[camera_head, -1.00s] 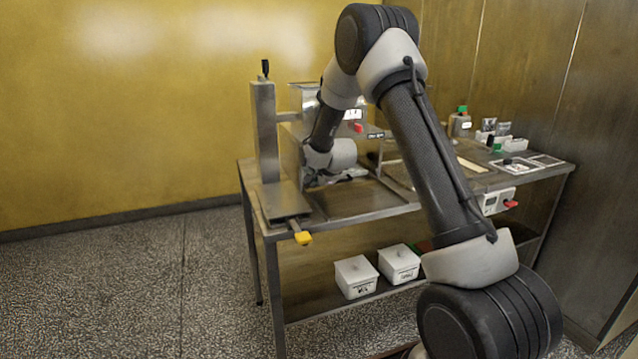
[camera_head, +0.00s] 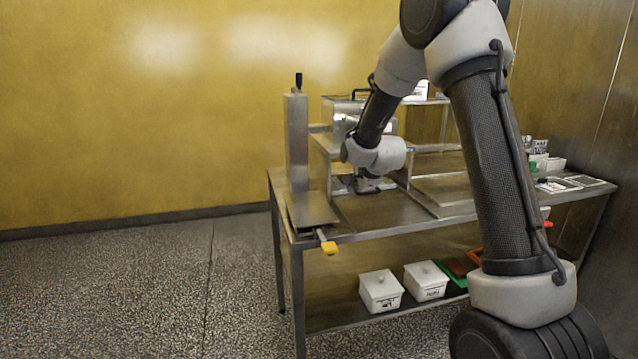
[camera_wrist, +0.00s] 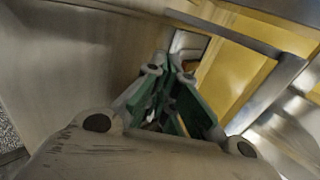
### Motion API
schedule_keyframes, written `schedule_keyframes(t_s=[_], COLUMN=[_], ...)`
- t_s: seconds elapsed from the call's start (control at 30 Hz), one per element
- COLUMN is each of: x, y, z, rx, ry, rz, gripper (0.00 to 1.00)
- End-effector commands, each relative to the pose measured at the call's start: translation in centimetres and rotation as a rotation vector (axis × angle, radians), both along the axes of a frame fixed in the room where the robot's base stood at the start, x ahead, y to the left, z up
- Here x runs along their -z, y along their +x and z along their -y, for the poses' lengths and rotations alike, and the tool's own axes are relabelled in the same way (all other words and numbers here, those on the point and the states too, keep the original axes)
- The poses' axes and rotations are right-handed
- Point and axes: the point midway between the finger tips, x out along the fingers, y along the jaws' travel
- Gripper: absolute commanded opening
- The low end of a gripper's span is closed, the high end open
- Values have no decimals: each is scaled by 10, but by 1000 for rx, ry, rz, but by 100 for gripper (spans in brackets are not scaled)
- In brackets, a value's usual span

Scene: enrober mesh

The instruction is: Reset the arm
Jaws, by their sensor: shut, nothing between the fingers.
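My arm reaches over the steel table (camera_head: 390,218) in the head view. My gripper (camera_head: 368,185) is low above the table's left part, close to the steel machine, and mostly hidden behind my wrist. In the wrist view my gripper (camera_wrist: 170,68) shows its green-sided fingers drawn together, with nothing seen held between them. Steel surfaces lie close around the fingers there.
A steel column (camera_head: 297,145) with a flat plate (camera_head: 312,208) and a yellow-ended handle (camera_head: 328,247) stands at the table's left end. White lidded boxes (camera_head: 380,290) sit on the lower shelf. Small containers (camera_head: 548,162) stand at the back right. The floor at left is clear.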

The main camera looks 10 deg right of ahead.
Motion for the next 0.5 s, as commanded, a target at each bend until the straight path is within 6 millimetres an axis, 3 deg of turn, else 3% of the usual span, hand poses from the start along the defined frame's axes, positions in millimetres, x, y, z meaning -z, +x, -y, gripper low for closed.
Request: schedule_keyframes(t_s=[0.13,0.23,0.3,0.37,0.5], x=[4,21,43,53,37], y=[-4,-22,-51,-79,-149], z=[0,-2,-2,-2,1], rx=[-61,-191,-322,-445,-737], ry=[-62,-171,-257,-322,-449], rz=[-20,-111,-221,-308,-448], gripper=[0,0,0,0,0])
